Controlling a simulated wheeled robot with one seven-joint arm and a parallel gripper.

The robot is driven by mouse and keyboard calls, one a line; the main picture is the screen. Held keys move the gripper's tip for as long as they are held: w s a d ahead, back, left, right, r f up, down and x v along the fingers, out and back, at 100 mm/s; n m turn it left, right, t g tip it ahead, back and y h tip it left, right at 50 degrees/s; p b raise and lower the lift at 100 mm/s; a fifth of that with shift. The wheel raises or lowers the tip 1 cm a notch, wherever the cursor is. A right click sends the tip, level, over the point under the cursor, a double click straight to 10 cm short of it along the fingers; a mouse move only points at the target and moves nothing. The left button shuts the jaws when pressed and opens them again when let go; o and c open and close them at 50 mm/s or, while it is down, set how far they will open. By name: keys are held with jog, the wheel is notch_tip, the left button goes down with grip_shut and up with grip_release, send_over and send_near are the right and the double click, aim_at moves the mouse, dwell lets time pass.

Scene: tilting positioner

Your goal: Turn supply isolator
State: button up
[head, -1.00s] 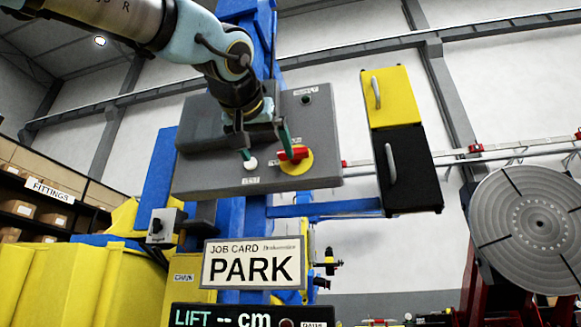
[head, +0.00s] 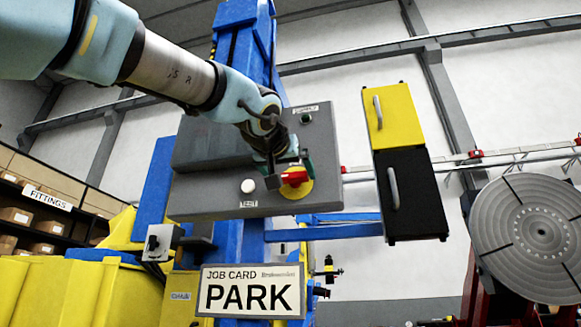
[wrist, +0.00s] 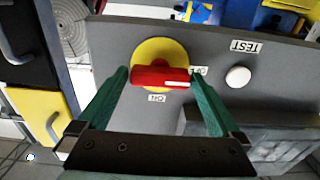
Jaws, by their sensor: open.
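The supply isolator is a red handle (head: 294,177) on a round yellow plate (head: 298,190), on the grey panel in the head view. In the wrist view the red handle (wrist: 160,75) lies across the yellow plate (wrist: 158,48), roughly level in the picture, with ON and OFF labels beside the plate. My gripper (head: 290,172) is at the panel by the handle. In the wrist view its two green fingers (wrist: 160,88) are apart, one on each side of the handle's ends. I cannot tell whether they touch it.
A white TEST button (wrist: 238,77) sits beside the isolator on the grey panel (head: 215,195). A dark green lamp or button (head: 306,118) is above it. A yellow and black cabinet (head: 410,185) with handles stands to the right. A PARK job card (head: 250,291) hangs below.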

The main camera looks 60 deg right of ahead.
jog(key=shift+d, duration=0.1)
jog(key=shift+c, duration=0.4)
jog(key=c, duration=1)
jog(key=m, duration=0.4)
jog(key=shift+w, duration=0.1)
jog(key=m, duration=0.5)
jog(key=m+p, duration=0.1)
jog(key=m, duration=0.3)
jog(key=shift+m, duration=0.3)
jog(key=shift+m+p, duration=0.7)
jog(key=shift+m, duration=1.4)
